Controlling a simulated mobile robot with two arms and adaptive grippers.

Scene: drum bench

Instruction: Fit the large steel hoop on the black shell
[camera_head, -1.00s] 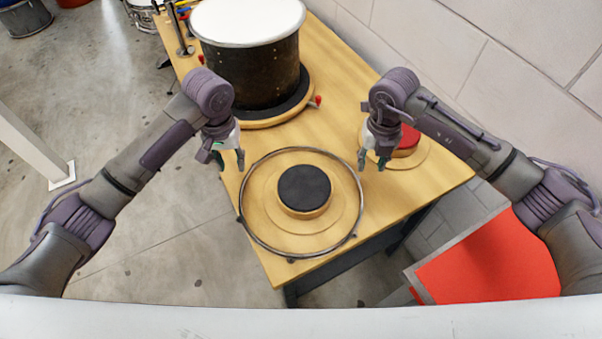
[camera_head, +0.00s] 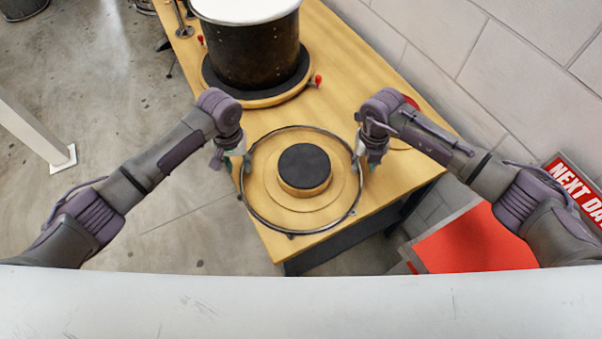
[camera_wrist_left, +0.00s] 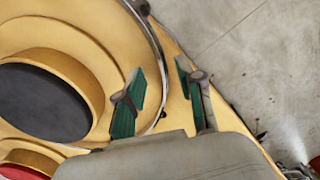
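The large steel hoop (camera_head: 300,233) lies level around a round wooden stand with a black-topped centre block (camera_head: 303,166), near the bench's front end. The black shell (camera_head: 254,58) stands upright further back, with a white top. My left gripper (camera_head: 232,164) is at the hoop's left side. In the left wrist view its green-padded fingers (camera_wrist_left: 158,97) are apart, with the hoop (camera_wrist_left: 157,48) passing between them. My right gripper (camera_head: 366,162) is at the hoop's right side, its fingers looking apart; its exact contact with the rim is too small to tell.
The shell sits on a wooden base with a black pad (camera_head: 213,85) and red knobs (camera_head: 318,80). A red round object (camera_head: 411,101) is partly hidden behind my right arm. A block wall (camera_head: 500,80) runs along the right. A red-topped box (camera_head: 470,243) stands beside the bench (camera_head: 340,60).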

